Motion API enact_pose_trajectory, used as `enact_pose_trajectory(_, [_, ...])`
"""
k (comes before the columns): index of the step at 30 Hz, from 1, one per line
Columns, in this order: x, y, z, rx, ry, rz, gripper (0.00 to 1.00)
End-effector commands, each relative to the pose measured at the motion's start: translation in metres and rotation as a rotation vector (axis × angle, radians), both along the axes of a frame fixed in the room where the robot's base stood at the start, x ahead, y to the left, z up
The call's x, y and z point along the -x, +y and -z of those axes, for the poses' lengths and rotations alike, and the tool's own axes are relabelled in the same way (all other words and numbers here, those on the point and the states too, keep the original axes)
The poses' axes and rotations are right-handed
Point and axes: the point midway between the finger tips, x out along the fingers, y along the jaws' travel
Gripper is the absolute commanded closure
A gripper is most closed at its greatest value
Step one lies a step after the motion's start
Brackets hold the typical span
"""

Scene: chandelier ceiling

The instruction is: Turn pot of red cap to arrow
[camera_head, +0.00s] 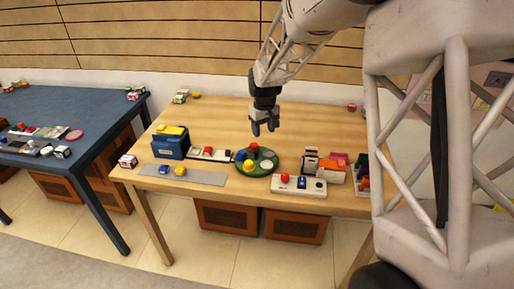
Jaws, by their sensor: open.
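A round green plate (241,166) lies on the wooden table. On it stand a red-topped piece (254,149) at the back, a blue piece (241,156), a yellow piece (249,167) and a white round piece (266,165). A white box (305,189) at the front edge carries a red round knob (285,178) and a blue part (302,182). I cannot tell which red part is the pot's cap, and I cannot make out an arrow. My gripper (264,131) is open and empty, pointing down in the air above and behind the green plate.
A blue bin (171,143) and a grey strip (183,174) are at the left. A white panel (212,154) with a red part lies beside the plate. Small boxes (331,169) and a tray (360,181) crowd the right. The back middle of the table is clear.

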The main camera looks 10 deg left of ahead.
Motion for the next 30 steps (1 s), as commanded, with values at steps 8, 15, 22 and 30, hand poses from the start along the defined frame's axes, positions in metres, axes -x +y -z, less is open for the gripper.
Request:
enact_pose_trajectory(8, [-0.016,0.026,0.026,0.005,0.012,-0.040,0.47])
enact_pose_trajectory(15, [-0.017,0.028,0.028,0.005,0.012,-0.043,0.47])
enact_pose_trajectory(22, [-0.017,0.028,0.029,0.005,0.013,-0.043,0.47])
enact_pose_trajectory(30, [-0.016,0.028,0.045,0.006,0.015,-0.043,0.47])
